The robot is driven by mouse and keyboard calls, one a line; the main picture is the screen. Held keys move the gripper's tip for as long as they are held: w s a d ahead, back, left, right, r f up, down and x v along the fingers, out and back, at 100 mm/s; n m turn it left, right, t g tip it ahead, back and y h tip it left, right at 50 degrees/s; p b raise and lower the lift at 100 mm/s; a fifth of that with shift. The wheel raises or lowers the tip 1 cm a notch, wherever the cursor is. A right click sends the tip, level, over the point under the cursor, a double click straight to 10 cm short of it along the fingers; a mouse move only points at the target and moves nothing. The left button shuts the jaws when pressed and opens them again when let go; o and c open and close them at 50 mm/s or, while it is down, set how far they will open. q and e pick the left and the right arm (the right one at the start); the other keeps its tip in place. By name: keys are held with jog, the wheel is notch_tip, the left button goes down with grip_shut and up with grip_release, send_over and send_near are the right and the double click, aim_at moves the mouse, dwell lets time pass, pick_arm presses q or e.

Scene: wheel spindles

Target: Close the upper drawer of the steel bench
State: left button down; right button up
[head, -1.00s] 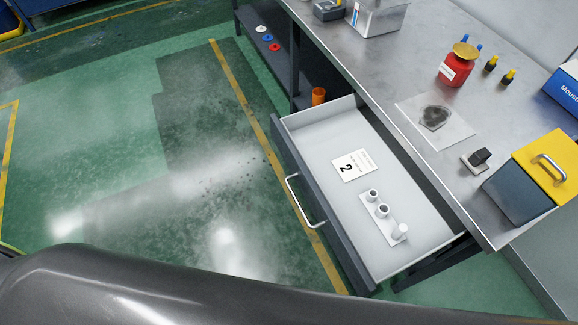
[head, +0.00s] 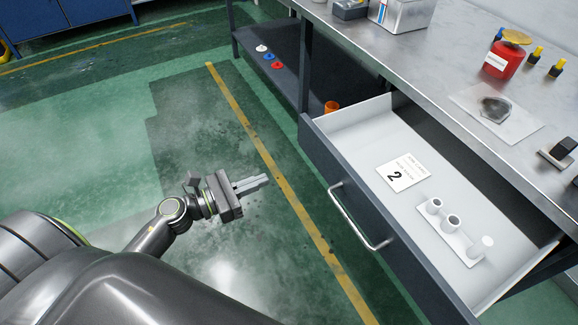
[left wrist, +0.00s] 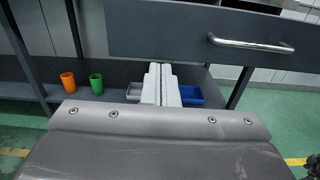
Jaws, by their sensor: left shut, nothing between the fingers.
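The upper drawer (head: 318,136) of the steel bench (head: 400,62) stands pulled out, with a dark front and a pale inside. Its bar handle (head: 358,222) is on the front face; it also shows in the left wrist view (left wrist: 250,45). A card marked 2 (head: 402,172) and a white holder with small cylinders (head: 452,232) lie inside. My left gripper (head: 262,182) is shut and empty, left of the drawer front and apart from it. In the left wrist view its fingers (left wrist: 161,82) point toward the drawer front, left of the handle. My right gripper is not in view.
A red jar (head: 502,62) and a clear sheet with a dark patch (head: 492,108) are on the bench top. A lower shelf holds an orange cup (left wrist: 68,82), a green cup (left wrist: 96,84) and a blue bin (left wrist: 192,95). The green floor before the drawer is clear.

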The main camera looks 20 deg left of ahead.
pick_arm(q)
jog(key=p, duration=0.3)
send_near(319, 157)
jog(key=x, duration=0.5)
jog(key=shift+w+d, duration=0.1)
jog(key=shift+w, duration=0.15)
jog(key=shift+w+d, duration=0.35)
jog(key=shift+w, duration=0.1)
jog(key=shift+w+d, duration=0.1)
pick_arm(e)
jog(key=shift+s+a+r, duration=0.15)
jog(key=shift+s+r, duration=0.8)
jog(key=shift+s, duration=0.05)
pick_arm(q)
jog(key=shift+w, duration=0.1)
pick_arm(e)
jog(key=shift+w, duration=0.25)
